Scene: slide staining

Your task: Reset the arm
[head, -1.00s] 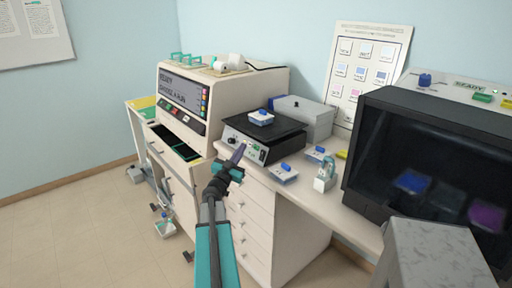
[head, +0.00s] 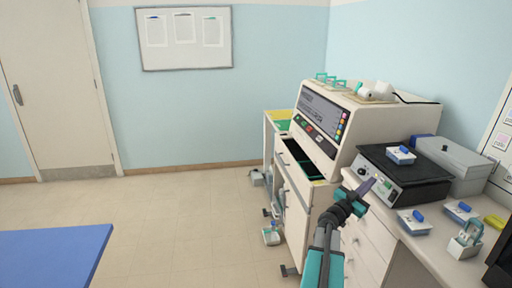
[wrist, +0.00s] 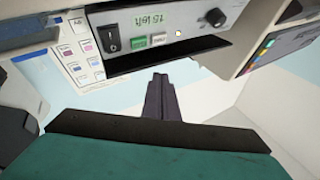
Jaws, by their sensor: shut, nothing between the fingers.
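My gripper (head: 366,188) is at the end of my teal and black arm, at the lower right of the head view. Its fingers are together with nothing between them. In the head view it shows in front of the black-topped device (head: 405,176) on the bench. In the wrist view the closed dark fingers (wrist: 161,98) point at open space, and the device's front panel with a switch and knob (wrist: 160,32) shows beyond them, upside down.
A cream machine (head: 335,127) with a screen stands left of the device, its dark drawer (head: 298,158) open. Small blue-handled trays (head: 413,222) sit on the bench at right. A blue table (head: 50,255) is at lower left. The floor (head: 180,215) between is clear.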

